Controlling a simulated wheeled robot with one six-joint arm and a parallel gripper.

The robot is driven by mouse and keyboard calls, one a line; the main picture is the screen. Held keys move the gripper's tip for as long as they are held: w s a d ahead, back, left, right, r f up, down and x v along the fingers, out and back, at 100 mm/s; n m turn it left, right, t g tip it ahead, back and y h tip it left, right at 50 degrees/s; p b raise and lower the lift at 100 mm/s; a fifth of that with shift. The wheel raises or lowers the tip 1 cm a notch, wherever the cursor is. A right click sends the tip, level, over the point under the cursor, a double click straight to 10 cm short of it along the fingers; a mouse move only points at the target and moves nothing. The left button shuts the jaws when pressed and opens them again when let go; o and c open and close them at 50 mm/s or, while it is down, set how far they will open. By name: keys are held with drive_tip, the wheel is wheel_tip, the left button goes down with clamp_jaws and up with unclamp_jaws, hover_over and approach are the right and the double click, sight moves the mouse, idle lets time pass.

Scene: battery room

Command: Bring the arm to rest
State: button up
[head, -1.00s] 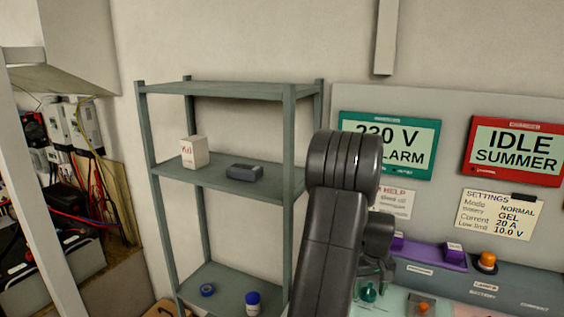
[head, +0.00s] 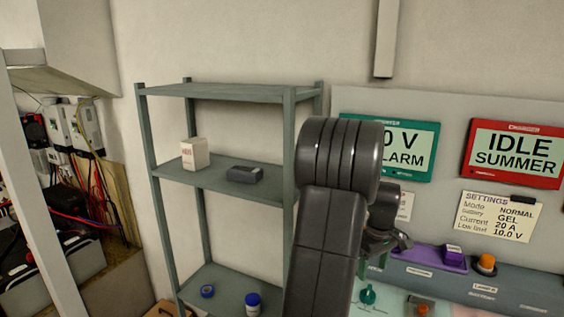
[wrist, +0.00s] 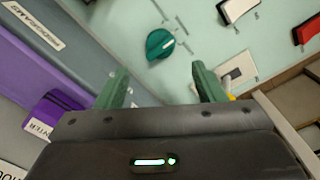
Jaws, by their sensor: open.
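My arm rises in the middle of the head view, in front of the right post of the shelf, and hides part of the green display. My gripper (wrist: 157,88) shows in the wrist view with its two green fingers apart and nothing between them. Beyond the fingertips is a pale green panel with a teal knob (wrist: 160,44), which looks apart from the fingers. In the head view the gripper itself is mostly hidden behind my arm. The teal knob also shows there, low and right of the arm (head: 367,294).
A grey shelf (head: 236,91) holds a white box (head: 195,154), a dark device (head: 244,174), blue tape (head: 207,291) and a jar (head: 253,303).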

drive_tip(key=shift+r, duration=2.2)
drive_tip(key=shift+s+a+f, duration=0.1)
